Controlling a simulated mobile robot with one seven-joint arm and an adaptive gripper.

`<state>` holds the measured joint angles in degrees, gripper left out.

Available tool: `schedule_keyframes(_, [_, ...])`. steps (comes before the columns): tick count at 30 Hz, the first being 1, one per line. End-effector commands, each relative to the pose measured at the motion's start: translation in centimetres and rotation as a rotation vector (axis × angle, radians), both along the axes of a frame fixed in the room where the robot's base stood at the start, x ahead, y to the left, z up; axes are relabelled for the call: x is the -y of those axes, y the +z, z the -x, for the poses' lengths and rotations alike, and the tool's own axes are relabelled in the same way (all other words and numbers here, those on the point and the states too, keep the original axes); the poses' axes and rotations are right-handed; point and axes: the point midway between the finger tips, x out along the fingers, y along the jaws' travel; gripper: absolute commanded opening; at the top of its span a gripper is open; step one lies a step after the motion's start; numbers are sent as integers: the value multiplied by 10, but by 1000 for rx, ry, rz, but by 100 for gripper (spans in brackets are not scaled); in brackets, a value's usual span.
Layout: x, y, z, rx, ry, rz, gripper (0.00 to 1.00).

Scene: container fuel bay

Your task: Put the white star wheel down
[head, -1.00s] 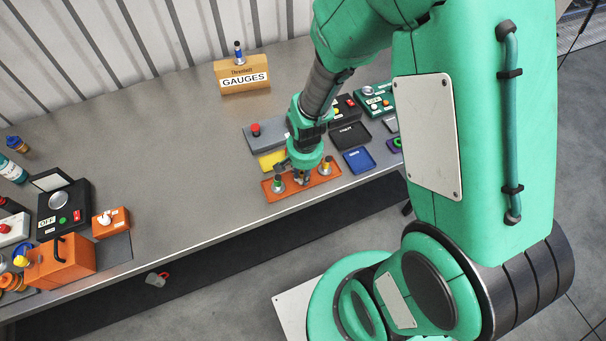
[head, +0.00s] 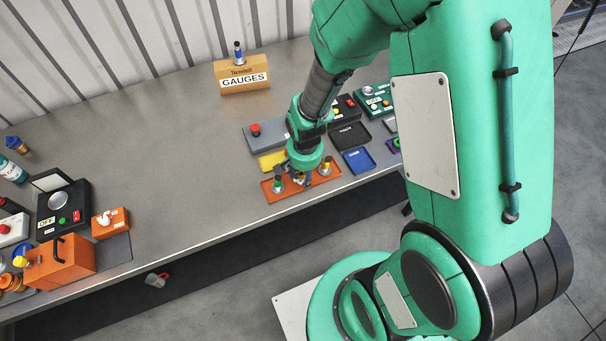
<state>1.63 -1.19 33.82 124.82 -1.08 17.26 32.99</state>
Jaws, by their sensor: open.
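My gripper (head: 299,179) points down over the middle of the orange tray (head: 275,197) near the table's front edge. Its fingers are open. A small pale thing, which looks like the white star wheel (head: 299,182), shows low between the fingertips at the tray. The fingers partly hide it, and I cannot tell whether they touch it. A green-topped piece (head: 278,185) stands on the tray to the left of the gripper, and a yellow-topped piece (head: 325,166) stands on it to the right.
A yellow tray (head: 270,160), a grey box with a red button (head: 270,135), a black tray (head: 350,136) and a blue tray (head: 358,160) lie close around. A GAUGES box (head: 242,77) stands behind. An orange case (head: 62,262) and switch boxes are at left. The table's middle is clear.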

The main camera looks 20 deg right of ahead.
Motion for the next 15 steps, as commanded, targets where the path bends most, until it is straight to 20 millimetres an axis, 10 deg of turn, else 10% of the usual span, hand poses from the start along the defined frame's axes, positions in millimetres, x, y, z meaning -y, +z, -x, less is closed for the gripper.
schedule_keyframes(15, [0,57,4,4,0,0,41])
